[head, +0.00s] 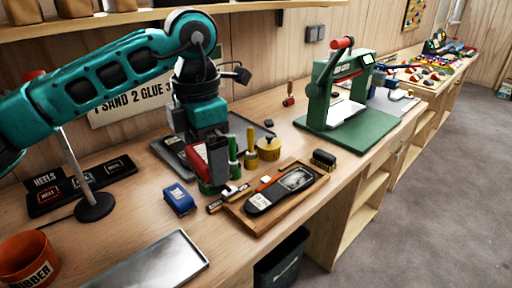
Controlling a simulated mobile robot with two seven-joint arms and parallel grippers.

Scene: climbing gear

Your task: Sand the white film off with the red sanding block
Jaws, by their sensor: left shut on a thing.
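A red block (217,160), which looks like the red sanding block, is between the jaws of my left gripper (207,146). The gripper points down at the back of the bench, left of the wooden tray, and is shut on the block. The block's lower part is hard to separate from the green item below it. A dark shoe sole (262,196) lies in the wooden tray (316,188). A pale greyish-white film patch (297,179) shows on its far end. The gripper is behind and left of the sole, apart from it. My right gripper is not in view.
Green and yellow bottles (251,148) stand close to the right of the gripper. A blue block (179,199) and a dark brush (324,159) lie near the tray. A green press (350,110) stands at the back right. A metal sheet (160,262) lies in front.

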